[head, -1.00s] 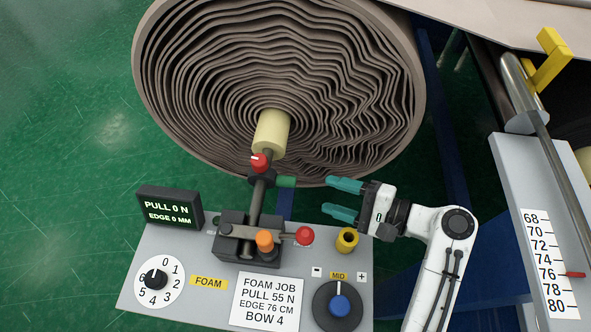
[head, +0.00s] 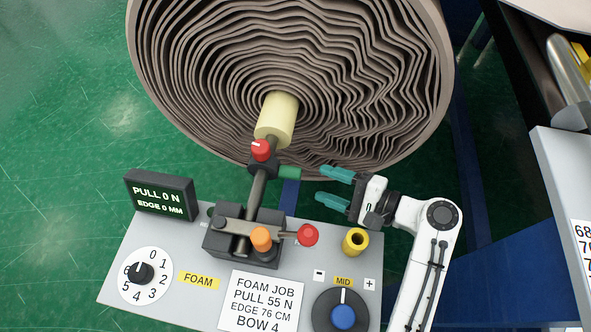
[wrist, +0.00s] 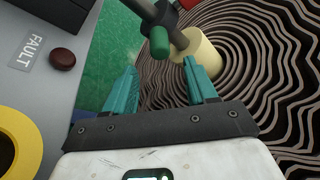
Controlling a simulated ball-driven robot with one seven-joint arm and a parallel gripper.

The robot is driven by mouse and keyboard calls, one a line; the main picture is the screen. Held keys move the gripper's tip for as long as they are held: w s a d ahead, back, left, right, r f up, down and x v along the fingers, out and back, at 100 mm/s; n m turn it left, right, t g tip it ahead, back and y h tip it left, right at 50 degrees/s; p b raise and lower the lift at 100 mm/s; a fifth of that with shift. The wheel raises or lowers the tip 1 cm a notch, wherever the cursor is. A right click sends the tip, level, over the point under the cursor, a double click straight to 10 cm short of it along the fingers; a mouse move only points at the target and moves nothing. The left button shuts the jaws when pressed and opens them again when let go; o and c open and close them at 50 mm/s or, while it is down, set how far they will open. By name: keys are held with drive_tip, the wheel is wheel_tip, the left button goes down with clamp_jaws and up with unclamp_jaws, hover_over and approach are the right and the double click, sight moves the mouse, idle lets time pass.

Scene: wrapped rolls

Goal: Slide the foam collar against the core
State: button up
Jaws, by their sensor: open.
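The dark collar (head: 259,166) sits on the grey shaft (head: 257,196) with a red knob (head: 261,150) on top and a green handle (head: 289,172) pointing right. The cream core (head: 277,116) projects from the middle of the wavy wrapped roll; a short length of shaft shows between it and the collar. My gripper (head: 322,185) is open and empty, right of the green handle and apart from it. In the wrist view the green handle (wrist: 160,42) is ahead between my gripper's teal fingers (wrist: 160,72), with the core (wrist: 202,52) beyond to the right.
The grey panel (head: 205,318) below carries a black clamp block (head: 222,244), an orange knob (head: 261,239), a red ball knob (head: 308,235), a yellow ring (head: 355,241) and dials. The display (head: 160,195) reads PULL 0 N, EDGE 0 MM. A grey machine stands at right.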

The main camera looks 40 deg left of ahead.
sight(295, 173)
drive_tip(key=x, duration=0.8)
drive_tip(key=shift+a+f, duration=0.1)
drive_tip(key=shift+a, duration=0.25)
drive_tip(key=shift+c, duration=0.2)
clamp_jaws()
